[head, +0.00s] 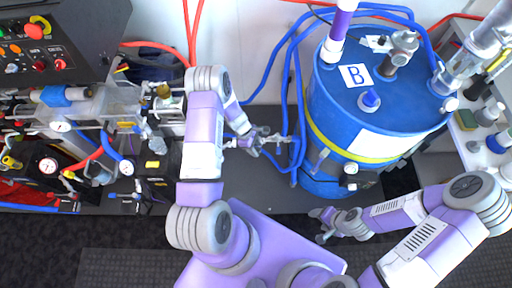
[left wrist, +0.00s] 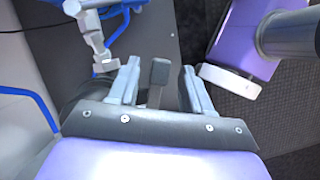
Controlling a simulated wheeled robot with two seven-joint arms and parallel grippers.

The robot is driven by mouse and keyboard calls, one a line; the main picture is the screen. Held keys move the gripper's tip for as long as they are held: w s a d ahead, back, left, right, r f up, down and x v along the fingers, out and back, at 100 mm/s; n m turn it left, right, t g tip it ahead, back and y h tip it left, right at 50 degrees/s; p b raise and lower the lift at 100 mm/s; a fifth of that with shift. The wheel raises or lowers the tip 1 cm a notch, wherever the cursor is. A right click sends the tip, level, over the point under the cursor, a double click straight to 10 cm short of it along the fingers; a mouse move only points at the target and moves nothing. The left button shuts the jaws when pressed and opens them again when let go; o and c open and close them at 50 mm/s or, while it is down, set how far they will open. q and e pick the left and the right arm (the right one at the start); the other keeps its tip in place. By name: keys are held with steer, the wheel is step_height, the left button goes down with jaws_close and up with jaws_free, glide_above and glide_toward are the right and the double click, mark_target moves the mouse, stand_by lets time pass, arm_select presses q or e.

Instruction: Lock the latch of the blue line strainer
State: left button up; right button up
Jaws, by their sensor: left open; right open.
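My left gripper (head: 256,140) is in front of the blue tank's left side, beside a grey metal fitting (head: 284,139) on the blue pipes. The left wrist view shows this gripper (left wrist: 162,78) open. A dark grey block (left wrist: 160,72) stands between its fingers; I cannot tell whether it is a latch. A light grey fitting (left wrist: 97,42) on blue piping is just beyond the left finger, apparently apart from it. I cannot tell surely whether this fitting is the blue line strainer. My right gripper (head: 320,226) is open and empty, low in front of the tank.
The blue tank (head: 335,120) marked B has a yellow band and fittings on top. Blue pipes (head: 292,75) run up its left side. A crowded panel of gauges and hoses (head: 100,130) stands at left, under a black control box (head: 60,40). Grey floor between is mostly clear.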

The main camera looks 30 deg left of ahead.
arm_select(q)
steer(key=shift+f, duration=0.1)
jaws_close()
steer(key=shift+m, duration=0.4)
steer(key=shift+s+d+m+g+b, duration=0.1)
steer(key=shift+s+m+g+b, duration=0.35)
steer(key=shift+m, duration=0.45)
steer(key=shift+s+a+m+g+y+b, duration=0.35)
steer(key=shift+s+m+g+b, duration=0.25)
steer(key=shift+m, duration=1.3)
steer(key=shift+s+a+m+g+y+b, duration=0.35)
steer(key=shift+m+g+b, duration=0.35)
steer(key=shift+m, duration=1.2)
steer(key=shift+s+a+m+g+y+b, duration=0.25)
steer(key=shift+s+m+g+b, duration=0.45)
steer(key=shift+m, duration=1.2)
steer(key=shift+w, duration=0.1)
